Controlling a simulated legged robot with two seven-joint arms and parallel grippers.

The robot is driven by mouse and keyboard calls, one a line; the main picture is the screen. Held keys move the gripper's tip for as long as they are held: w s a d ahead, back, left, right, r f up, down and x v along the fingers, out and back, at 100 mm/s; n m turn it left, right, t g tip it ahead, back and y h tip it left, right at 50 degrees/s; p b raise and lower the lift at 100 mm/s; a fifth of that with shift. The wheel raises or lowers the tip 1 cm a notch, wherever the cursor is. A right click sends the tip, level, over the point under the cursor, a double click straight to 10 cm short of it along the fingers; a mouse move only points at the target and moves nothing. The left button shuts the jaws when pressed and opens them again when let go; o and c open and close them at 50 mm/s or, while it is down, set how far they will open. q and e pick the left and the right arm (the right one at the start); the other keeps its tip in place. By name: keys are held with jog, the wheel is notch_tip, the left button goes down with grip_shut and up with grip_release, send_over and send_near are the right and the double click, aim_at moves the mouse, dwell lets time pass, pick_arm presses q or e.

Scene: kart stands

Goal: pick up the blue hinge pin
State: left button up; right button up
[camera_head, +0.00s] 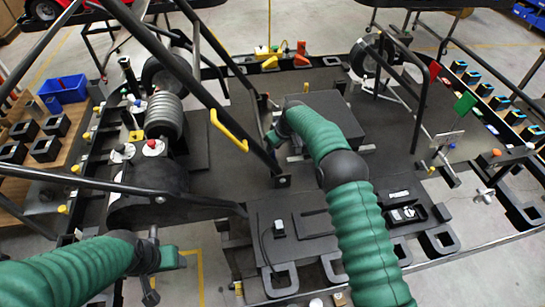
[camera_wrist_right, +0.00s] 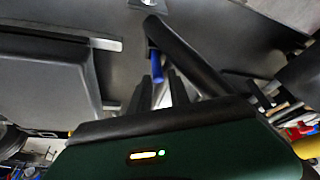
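The blue hinge pin (camera_wrist_right: 157,66) shows in the right wrist view as a short blue cylinder. It lies close beside the upper end of a black tube (camera_wrist_right: 190,60). My right gripper (camera_wrist_right: 151,92) has its dark fingertips right at the pin's lower end. I cannot tell whether they touch or grip it. In the head view the right gripper (camera_head: 272,136) is by the slanted black frame tube (camera_head: 240,80), and the pin cannot be made out there. My left gripper (camera_head: 150,280) is low at the left in the head view, away from the pin; its finger opening is unclear.
A flat dark box (camera_head: 325,112) stands on the kart floor right of my right gripper. A yellow handle (camera_head: 228,130) is on the slanted tubes to the left. A ribbed grey cylinder (camera_head: 165,115) sits further left. A blue bin (camera_head: 63,90) is on the left side table.

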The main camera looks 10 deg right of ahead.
jog(key=shift+s+d+f, duration=0.2)
jog(key=shift+s+f, duration=0.05)
jog(key=shift+f, duration=0.35)
jog(key=shift+w+d+f, duration=0.25)
jog(key=shift+w+f, duration=0.05)
jog(key=shift+w, duration=0.2)
jog(key=c, duration=0.4)
grip_shut()
jog(key=shift+s+a+r, duration=0.1)
jog(key=shift+a+r, duration=0.25)
jog(key=shift+a, duration=0.05)
jog(key=shift+d+f, duration=0.1)
jog(key=shift+d, duration=0.15)
jog(key=shift+a, duration=0.1)
